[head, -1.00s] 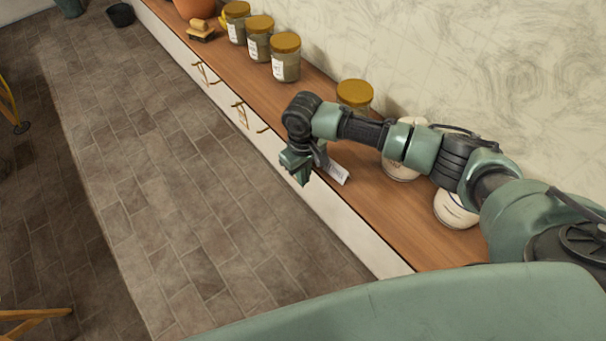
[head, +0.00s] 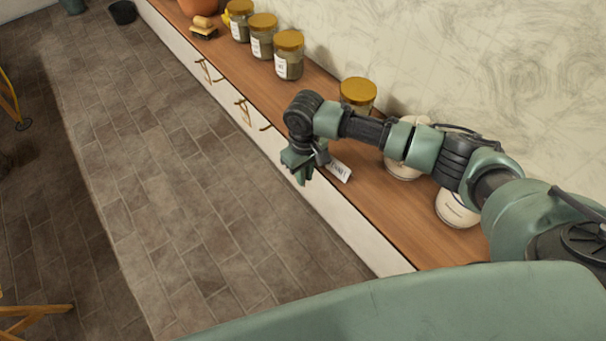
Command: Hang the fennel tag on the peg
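My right gripper (head: 318,160) hangs over the front edge of the wooden shelf and is shut on the white fennel tag (head: 339,172). A bare brass peg (head: 265,128) sticks out of the shelf's pale front, up and left of the gripper and apart from the tag. Two other brass pegs (head: 203,63) (head: 240,101) farther along carry small hanging tags. My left gripper is not in view.
Several jars with mustard lids (head: 289,56) stand on the shelf (head: 386,215), one (head: 358,95) just behind my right arm. White pots (head: 457,208) stand partly hidden by that arm. A brush (head: 203,28) lies farther back. The floor before the shelf is clear.

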